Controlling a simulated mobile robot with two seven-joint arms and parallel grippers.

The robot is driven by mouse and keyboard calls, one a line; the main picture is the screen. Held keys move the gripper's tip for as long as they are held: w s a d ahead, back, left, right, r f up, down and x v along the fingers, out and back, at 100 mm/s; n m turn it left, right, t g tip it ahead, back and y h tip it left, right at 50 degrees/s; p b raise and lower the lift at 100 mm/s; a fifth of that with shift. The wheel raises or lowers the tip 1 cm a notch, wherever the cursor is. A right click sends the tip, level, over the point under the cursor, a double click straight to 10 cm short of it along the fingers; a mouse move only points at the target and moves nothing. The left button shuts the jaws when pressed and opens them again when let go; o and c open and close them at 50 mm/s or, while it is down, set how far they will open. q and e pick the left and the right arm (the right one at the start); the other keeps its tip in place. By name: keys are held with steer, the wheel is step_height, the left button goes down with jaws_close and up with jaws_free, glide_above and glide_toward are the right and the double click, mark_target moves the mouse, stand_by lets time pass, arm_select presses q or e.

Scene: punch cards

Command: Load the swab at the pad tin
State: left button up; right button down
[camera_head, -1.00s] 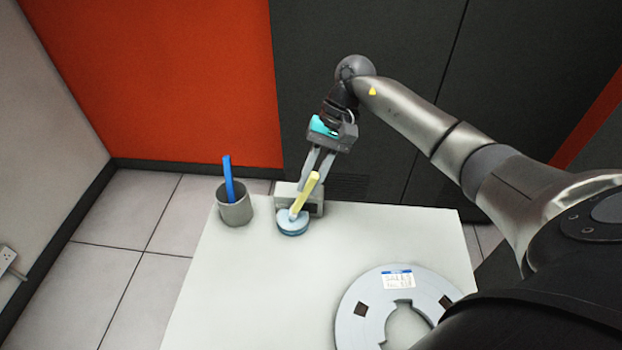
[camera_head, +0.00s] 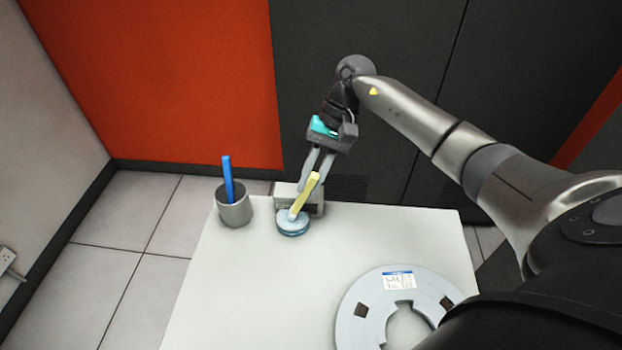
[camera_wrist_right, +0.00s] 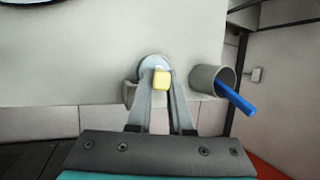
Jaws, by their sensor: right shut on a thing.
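The yellow swab (camera_head: 305,193) is tilted, its lower end at the round blue pad tin (camera_head: 292,225) near the table's back edge. My right gripper (camera_head: 313,178) is shut on the swab's upper part, above the tin. In the right wrist view the yellow swab (camera_wrist_right: 161,79) shows end-on between the fingertips, with the tin (camera_wrist_right: 153,62) behind it. The swab's tip is small, and I cannot tell how deep it sits in the tin. My left gripper is not in view.
A grey cup (camera_head: 235,208) with a blue stick (camera_head: 228,178) stands left of the tin. A grey box (camera_head: 310,200) stands just behind the tin. A large labelled ring-shaped reel (camera_head: 365,300) lies at the front right. The table's (camera_head: 225,300) front left is clear.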

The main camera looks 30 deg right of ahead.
steer(key=shift+s+f, duration=0.1)
steer(key=shift+r+p, duration=1.25)
steer(key=shift+r, duration=2.35)
